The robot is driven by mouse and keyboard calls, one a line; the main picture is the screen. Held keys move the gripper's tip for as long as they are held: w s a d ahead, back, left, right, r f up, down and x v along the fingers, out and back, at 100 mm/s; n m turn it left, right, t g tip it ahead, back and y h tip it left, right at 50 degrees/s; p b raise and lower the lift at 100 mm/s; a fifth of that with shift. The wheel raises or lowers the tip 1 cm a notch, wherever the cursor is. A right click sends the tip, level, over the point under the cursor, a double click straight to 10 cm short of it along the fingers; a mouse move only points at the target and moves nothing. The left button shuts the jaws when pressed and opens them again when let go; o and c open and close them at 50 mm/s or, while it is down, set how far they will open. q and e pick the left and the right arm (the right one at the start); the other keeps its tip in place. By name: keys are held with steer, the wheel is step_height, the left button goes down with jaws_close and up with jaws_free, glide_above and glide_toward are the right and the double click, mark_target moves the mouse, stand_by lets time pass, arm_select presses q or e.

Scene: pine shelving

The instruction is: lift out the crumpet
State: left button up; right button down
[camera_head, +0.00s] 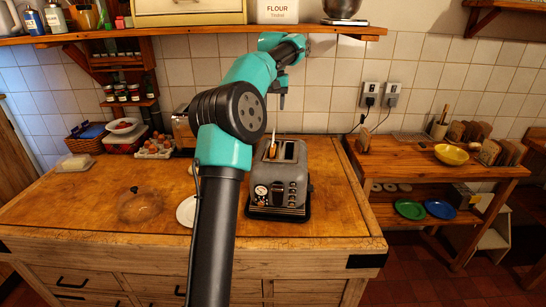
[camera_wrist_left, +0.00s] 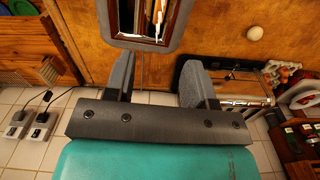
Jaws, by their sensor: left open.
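A dark grey toaster (camera_head: 292,184) with two top slots stands on the worktop near its right end. A thin orange-and-white piece (camera_head: 272,149), perhaps the crumpet, sticks up from the left slot. The wrist view shows the toaster's top (camera_wrist_left: 128,36) at its upper edge, with this piece (camera_wrist_left: 159,12) in a slot. My left gripper (camera_head: 282,97) hangs above and behind the toaster, near the tiled wall. In the wrist view its fingers (camera_wrist_left: 158,78) are wide apart with nothing between them. My right gripper is out of view.
A white plate (camera_head: 186,212) lies left of the toaster, partly behind my arm. A clear dome (camera_head: 139,207) is farther left; an egg tray (camera_head: 155,149) is at the back. A shelf (camera_head: 215,29) runs overhead. Wall plugs (camera_head: 370,95) are to the right.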

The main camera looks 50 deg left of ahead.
arm_select(q)
glide_above(273, 145)
step_height(273, 145, down, 10)
steer(key=shift+d+f, duration=0.15)
steer(key=shift+f, duration=0.05)
steer(key=shift+f, duration=0.1)
steer(key=shift+f, duration=2.5)
steer(key=shift+c, duration=0.3)
jaws_close()
